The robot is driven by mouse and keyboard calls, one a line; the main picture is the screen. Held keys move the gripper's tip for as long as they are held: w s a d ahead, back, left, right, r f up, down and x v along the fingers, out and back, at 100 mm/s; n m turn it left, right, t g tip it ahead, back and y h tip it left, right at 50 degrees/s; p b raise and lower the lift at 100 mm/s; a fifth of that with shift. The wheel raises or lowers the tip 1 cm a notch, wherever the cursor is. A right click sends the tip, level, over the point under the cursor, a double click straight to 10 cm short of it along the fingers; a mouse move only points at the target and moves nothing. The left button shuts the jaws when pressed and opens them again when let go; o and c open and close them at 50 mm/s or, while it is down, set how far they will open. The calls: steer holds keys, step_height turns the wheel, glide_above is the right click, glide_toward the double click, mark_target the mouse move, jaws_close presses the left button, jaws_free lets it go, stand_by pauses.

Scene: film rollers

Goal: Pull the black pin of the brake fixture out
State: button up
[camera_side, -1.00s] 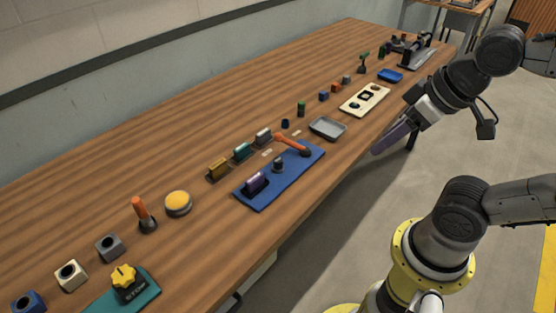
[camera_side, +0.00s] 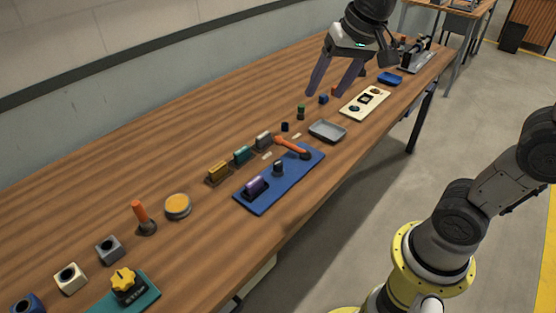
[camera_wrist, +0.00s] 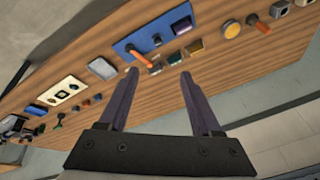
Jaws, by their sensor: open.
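A blue plate (camera_side: 265,203) lies near the table's front edge. It carries a purple block (camera_side: 255,187), a short upright black pin-like part (camera_side: 278,169) and an orange lever (camera_side: 290,144) with a dark end. I take this as the brake fixture, but no readable label confirms it. The plate also shows in the wrist view (camera_wrist: 125,47), beyond my fingertips, with the black part (camera_wrist: 157,40) standing on it. My gripper (camera_side: 327,93) is open and empty, raised above the table and apart from the plate. Its two fingers also show in the wrist view (camera_wrist: 159,75).
A grey tray (camera_side: 327,131) and a cream board (camera_side: 364,104) lie right of the plate. Yellow (camera_side: 217,173), teal (camera_side: 242,155) and grey blocks stand behind it. An orange-handled part (camera_side: 142,215) and an amber-topped disc (camera_side: 177,206) stand to its left. Bare wood lies along the wall.

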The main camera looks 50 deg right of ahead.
steer(key=w+d+f+m+g, duration=0.1)
steer(key=w+f+m+g, duration=0.1)
steer(key=w+f, duration=0.7)
steer(key=g, duration=0.2)
glide_above(278, 162)
step_height(278, 162, down, 6)
steer(key=r, duration=0.1)
step_height(278, 162, down, 15)
steer(key=shift+a+r, duration=0.1)
jaws_close()
stand_by(0.8)
